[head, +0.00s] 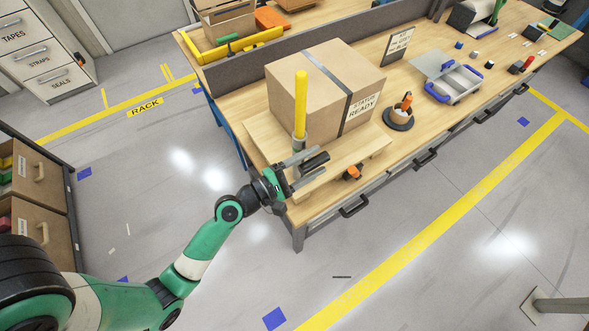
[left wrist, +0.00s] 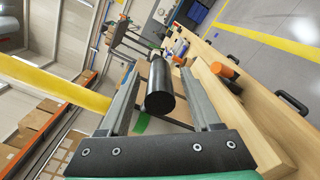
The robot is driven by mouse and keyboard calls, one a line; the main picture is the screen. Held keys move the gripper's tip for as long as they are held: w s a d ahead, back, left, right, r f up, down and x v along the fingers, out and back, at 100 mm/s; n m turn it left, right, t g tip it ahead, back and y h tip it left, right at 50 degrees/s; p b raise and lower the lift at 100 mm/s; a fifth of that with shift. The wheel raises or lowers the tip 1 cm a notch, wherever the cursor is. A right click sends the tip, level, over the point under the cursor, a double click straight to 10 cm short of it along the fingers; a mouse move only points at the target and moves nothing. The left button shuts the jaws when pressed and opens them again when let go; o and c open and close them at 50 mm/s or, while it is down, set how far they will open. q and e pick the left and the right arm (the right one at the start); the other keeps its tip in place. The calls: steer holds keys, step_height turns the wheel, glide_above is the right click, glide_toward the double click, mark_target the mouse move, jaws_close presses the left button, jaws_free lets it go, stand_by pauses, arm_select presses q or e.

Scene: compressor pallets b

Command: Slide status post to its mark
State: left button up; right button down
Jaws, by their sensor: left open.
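The status post (head: 300,105) is a yellow upright rod on a grey base at the near left of the workbench, in front of a cardboard box. In the left wrist view the yellow rod (left wrist: 50,84) runs in from the left edge. My left gripper (head: 306,163) is open at the foot of the post. Its two fingers lie on either side of a black cylinder (left wrist: 160,90), which also shows in the head view (head: 315,162). I cannot tell whether the fingers touch it. No mark for the post is clearly visible. My right gripper is out of view.
The cardboard box (head: 315,85) with a grey strap stands behind the post on the wooden bench (head: 420,125). A wooden board (head: 345,160) lies at its front. An orange-handled tool (head: 402,110) and a blue-handled tray (head: 455,82) stand to the right.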

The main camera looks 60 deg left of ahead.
arm_select(q)
steer(key=s+b, duration=0.1)
steer(key=s, duration=0.8)
steer(key=shift+a, duration=0.15)
